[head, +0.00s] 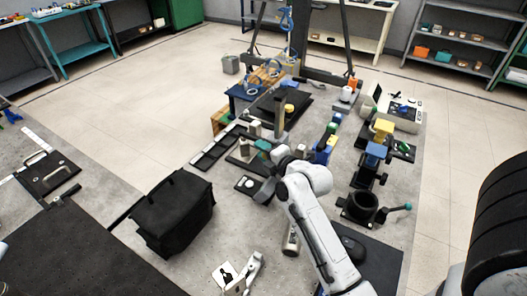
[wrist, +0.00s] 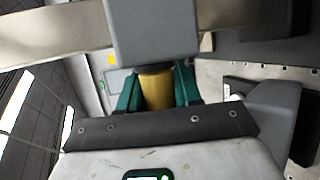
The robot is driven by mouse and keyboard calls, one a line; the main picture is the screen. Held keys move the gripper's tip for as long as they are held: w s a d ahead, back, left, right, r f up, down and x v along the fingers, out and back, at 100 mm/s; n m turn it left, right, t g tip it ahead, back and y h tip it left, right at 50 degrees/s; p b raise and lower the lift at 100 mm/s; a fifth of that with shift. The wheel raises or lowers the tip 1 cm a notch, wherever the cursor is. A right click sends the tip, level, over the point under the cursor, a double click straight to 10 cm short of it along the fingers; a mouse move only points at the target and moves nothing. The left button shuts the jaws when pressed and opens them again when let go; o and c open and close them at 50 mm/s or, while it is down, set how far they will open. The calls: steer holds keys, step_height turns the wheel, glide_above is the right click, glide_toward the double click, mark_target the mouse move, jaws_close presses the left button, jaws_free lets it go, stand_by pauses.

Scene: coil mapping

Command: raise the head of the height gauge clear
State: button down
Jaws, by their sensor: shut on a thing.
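The height gauge shows in the head view as an upright grey column (head: 280,120) just beyond my gripper (head: 264,149). In the wrist view a grey block (wrist: 152,28), which looks like its head, sits across a pale beam (wrist: 55,36). A brass-coloured cylinder (wrist: 156,88) stands out below the block. The teal fingers of my gripper (wrist: 157,84) are shut on the brass cylinder, one on each side. The cylinder's far end meets the block. I cannot tell how high the head stands, and my wrist hides part of the gauge in the head view.
A black bag (head: 172,212) stands on the grey bench left of my arm. A black divided tray (head: 215,150) lies left of the gauge.

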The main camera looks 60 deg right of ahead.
step_height(320, 180, up, 7)
steer(key=p, duration=0.2)
steer(key=shift+f+p, duration=0.15)
steer(key=shift+p, duration=0.25)
steer(key=c, duration=0.9)
jaws_free()
steer(key=shift+o, duration=0.2)
steer(key=shift+f, duration=0.1)
steer(key=shift+s, duration=0.1)
steer(key=b+v, duration=0.2)
steer(key=v, duration=0.8)
steer(key=shift+s+a, duration=0.25)
steer(key=shift+a, duration=0.05)
